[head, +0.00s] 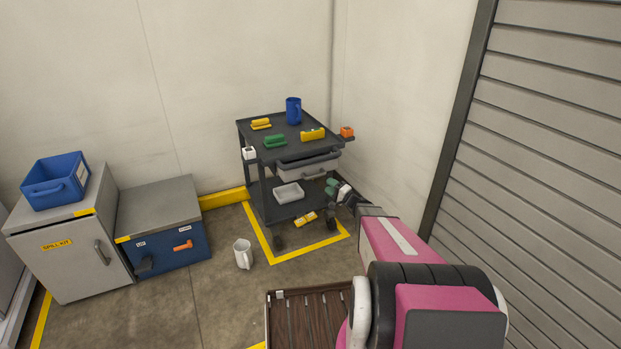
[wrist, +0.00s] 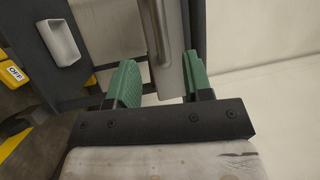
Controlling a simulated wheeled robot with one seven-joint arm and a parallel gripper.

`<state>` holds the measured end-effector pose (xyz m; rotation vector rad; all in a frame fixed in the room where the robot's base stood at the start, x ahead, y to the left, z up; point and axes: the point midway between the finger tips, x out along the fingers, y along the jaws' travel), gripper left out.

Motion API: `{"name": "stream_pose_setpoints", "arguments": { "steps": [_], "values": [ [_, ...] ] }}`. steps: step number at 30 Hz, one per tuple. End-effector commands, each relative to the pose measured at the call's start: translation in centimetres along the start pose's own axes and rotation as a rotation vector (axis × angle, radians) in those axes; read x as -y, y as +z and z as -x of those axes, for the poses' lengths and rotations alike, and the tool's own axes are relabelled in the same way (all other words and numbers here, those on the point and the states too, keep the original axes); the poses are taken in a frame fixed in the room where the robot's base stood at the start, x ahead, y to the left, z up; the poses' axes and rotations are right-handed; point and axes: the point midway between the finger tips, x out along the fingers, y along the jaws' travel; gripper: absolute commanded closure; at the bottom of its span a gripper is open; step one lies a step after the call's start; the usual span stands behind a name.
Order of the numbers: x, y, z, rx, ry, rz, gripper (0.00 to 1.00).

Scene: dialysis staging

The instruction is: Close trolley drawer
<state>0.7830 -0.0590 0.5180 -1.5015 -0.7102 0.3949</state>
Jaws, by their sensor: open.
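The dark grey trolley (head: 262,140) stands in the back corner. Its light grey drawer (head: 308,166) shows below the top shelf and sticks out at the front. The drawer front (wrist: 172,50) and its bar handle (wrist: 155,35) also show in the wrist view, running up and down in the picture. My gripper (head: 335,187) is just below and in front of the drawer's right part. In the wrist view my gripper (wrist: 162,78) has its green fingers apart, with the drawer front and handle seen between them. Nothing is held. Whether a finger touches the drawer cannot be told.
A blue mug (head: 293,111), yellow and green items stand on the trolley top. An orange item (head: 346,132) is at its right edge. A white tray (head: 289,193) is on the lower shelf. A white jug (head: 243,253) stands on the floor. A wall is close on the right.

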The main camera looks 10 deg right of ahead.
Motion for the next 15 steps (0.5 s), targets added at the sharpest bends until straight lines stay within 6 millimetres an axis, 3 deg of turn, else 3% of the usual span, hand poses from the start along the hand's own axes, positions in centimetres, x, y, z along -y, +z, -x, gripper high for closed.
{"name": "stream_pose_setpoints", "arguments": {
  "steps": [9,15],
  "values": [
    [-0.1,-0.1,-5.8,0.002,0.000,0.000,0.54],
    [-0.1,-0.1,-8.2,0.000,0.000,-0.001,0.54]
  ]
}}
